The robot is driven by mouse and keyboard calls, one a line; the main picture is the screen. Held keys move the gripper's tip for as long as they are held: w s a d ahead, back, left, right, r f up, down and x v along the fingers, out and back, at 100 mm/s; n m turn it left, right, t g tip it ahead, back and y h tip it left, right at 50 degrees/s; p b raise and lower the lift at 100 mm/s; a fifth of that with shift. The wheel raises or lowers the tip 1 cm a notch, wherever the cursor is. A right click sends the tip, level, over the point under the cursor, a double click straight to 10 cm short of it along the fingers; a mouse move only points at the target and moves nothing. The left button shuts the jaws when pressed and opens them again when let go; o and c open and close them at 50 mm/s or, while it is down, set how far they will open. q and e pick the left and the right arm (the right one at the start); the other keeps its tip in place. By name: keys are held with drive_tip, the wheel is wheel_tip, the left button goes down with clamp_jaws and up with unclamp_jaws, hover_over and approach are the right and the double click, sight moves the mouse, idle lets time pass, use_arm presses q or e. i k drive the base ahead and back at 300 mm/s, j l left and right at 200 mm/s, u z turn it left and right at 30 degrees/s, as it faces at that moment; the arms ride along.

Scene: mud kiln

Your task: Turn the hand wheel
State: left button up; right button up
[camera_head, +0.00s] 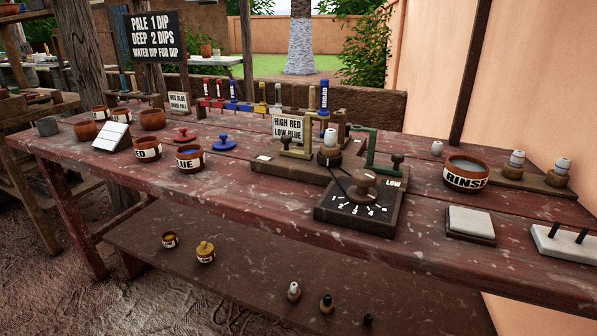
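A dark box with a numbered dial (341,212) and a LOW label stands on the red wooden table. A round brown wheel-like piece with a knob (363,184) sits on top of it. It looks like the hand wheel, but I cannot be sure. A black and white object (330,147) stands upright on a dark base just behind it, between a yellowish bracket (297,147) and a green bracket (371,150). Neither of my grippers is in view, and nothing touches the wheel.
A RINSE bowl (466,173) and a white pad (470,222) stand to the right. RED (147,149) and BLUE (190,158) bowls stand to the left. A HIGH RED LOW BLUE sign (288,128) stands behind. Small jars and stoppers rest on the lower shelf (250,280).

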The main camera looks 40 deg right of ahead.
sight(363, 193)
drive_tip(key=z, duration=1.7)
